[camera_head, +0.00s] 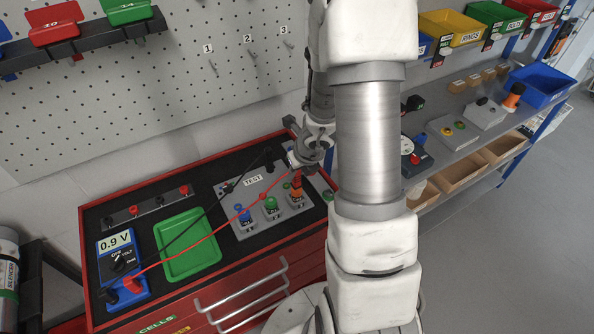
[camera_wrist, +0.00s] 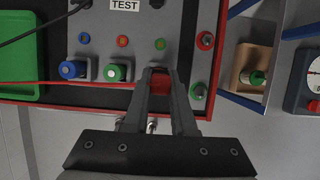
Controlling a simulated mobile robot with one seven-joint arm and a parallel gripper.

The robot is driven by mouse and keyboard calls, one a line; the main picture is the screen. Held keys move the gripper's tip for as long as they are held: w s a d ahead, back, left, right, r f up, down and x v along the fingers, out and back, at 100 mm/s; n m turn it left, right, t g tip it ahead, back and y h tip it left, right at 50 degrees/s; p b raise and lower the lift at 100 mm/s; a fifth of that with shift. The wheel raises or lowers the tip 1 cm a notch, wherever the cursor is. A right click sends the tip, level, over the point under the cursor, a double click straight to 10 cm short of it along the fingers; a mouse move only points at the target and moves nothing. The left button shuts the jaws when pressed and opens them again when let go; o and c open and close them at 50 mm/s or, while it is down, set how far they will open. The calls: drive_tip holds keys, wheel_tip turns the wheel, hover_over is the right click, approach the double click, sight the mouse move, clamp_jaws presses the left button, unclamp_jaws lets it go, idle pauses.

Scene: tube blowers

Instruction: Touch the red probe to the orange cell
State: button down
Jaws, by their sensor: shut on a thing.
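My gripper (camera_head: 297,172) is shut on the red probe, which shows as a red block (camera_wrist: 160,83) between the fingers in the wrist view. My gripper also shows there (camera_wrist: 161,74). The probe's red lead (camera_head: 208,237) runs back to the blue meter (camera_head: 122,264), which reads 0.9 V. The orange cell (camera_head: 297,192) stands at the right of the row on the grey TEST board, directly under my gripper. In the wrist view the fingers and probe hide it. I cannot tell whether the probe tip touches the cell.
A blue cell (camera_head: 245,213) and a green cell (camera_head: 270,204) stand left of the orange one. The black lead (camera_head: 190,225) crosses the green tray (camera_head: 187,245) toward the board. A pegboard (camera_head: 200,90) rises behind. Shelves with bins stand at the right.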

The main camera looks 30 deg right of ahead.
drive_tip(key=shift+s, duration=0.1)
drive_tip(key=shift+r+p, duration=2.5)
drive_tip(key=shift+r, duration=0.05)
